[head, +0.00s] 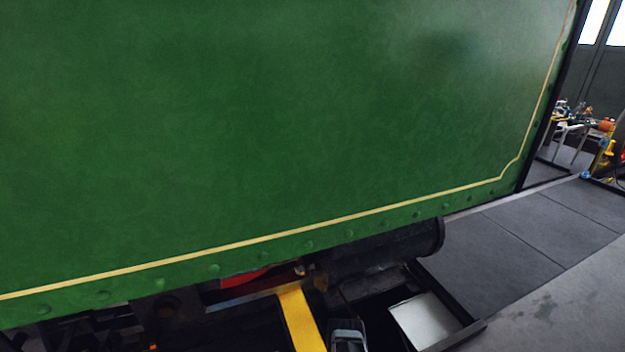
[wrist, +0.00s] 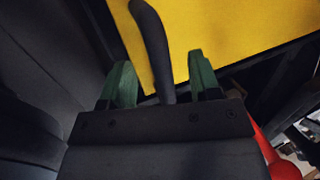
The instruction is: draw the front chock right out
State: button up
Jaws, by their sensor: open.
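In the wrist view my gripper (wrist: 159,66) is open, with its two green-padded fingers apart. A dark curved bar like a handle (wrist: 152,40) rises between the fingers, in the gap. I cannot tell whether either finger touches it. A broad yellow surface (wrist: 235,40) lies behind the bar and fills the upper right. It may be the front chock, but its whole shape is out of frame. In the head view a yellow piece (head: 300,318) shows below the green tram side (head: 300,120). I cannot tell whether it is the same thing.
The tram's green side hangs low over the dark space beneath. A dark cylinder (head: 385,248) sticks out under its edge. A pale plate (head: 428,320) lies in a dark frame. Grey floor (head: 520,240) is clear at right. A red part (wrist: 280,165) shows in the wrist view.

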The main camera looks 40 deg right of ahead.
jog(key=shift+s+a+f, duration=0.1)
jog(key=shift+s, duration=0.15)
jog(key=p+v, duration=0.8)
jog(key=shift+w+a+r, duration=0.25)
jog(key=shift+a, duration=0.1)
dwell(0.3)
